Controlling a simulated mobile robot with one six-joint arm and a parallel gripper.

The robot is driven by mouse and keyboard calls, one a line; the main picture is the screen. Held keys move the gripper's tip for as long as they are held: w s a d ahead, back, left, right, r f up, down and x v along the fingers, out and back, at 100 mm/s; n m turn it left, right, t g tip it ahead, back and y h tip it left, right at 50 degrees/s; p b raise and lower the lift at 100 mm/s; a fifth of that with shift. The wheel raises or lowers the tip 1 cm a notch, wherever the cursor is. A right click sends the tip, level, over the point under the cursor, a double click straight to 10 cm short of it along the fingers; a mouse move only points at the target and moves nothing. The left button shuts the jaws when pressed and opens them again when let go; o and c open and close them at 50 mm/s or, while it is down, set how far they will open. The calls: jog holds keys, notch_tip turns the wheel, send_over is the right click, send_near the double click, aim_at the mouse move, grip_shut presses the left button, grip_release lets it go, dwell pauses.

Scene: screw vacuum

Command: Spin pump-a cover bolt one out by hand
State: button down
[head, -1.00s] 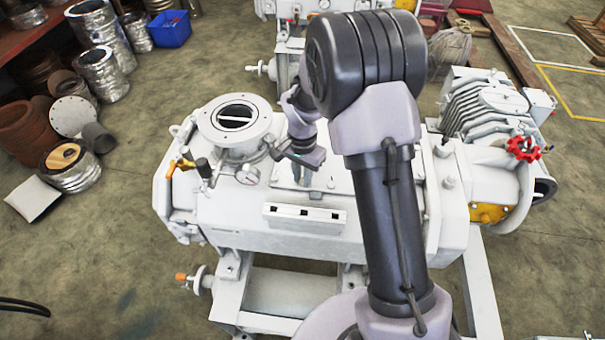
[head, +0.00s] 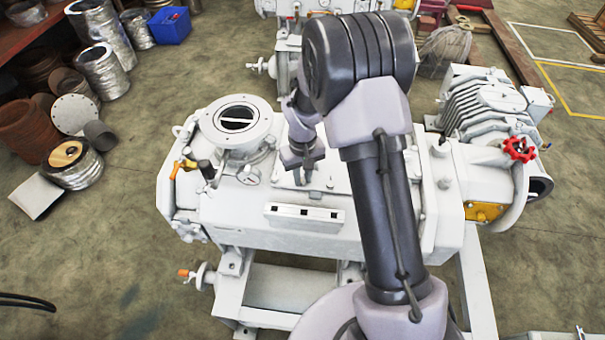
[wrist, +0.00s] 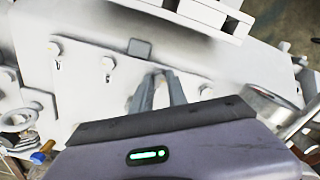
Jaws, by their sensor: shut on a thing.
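The white pump (head: 385,215) has a flat cover plate (head: 325,178) on its top, which fills much of the wrist view (wrist: 85,78). Several small bolt heads show on the plate, among them one at upper left (wrist: 107,65) and one at right (wrist: 205,91). My gripper (head: 302,178) points down at the plate's near left part. In the wrist view its two narrow fingers (wrist: 162,76) are close together at the plate, shut on a cover bolt that the fingers mostly hide.
A white slotted bar (head: 304,217) lies in front of the plate. A motor with a red handwheel (head: 520,149) is at right.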

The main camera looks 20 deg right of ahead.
jog(key=n+p, duration=0.1)
jog(key=n, duration=0.5)
jog(key=shift+s+p, duration=0.15)
jog(key=shift+p, duration=0.25)
jog(key=n+p, duration=0.1)
jog(key=n, duration=0.5)
jog(key=shift+f+n+p, duration=0.15)
jog(key=shift+n+p, duration=0.15)
jog(key=shift+p, duration=0.05)
jog(key=c, duration=1.3)
grip_release()
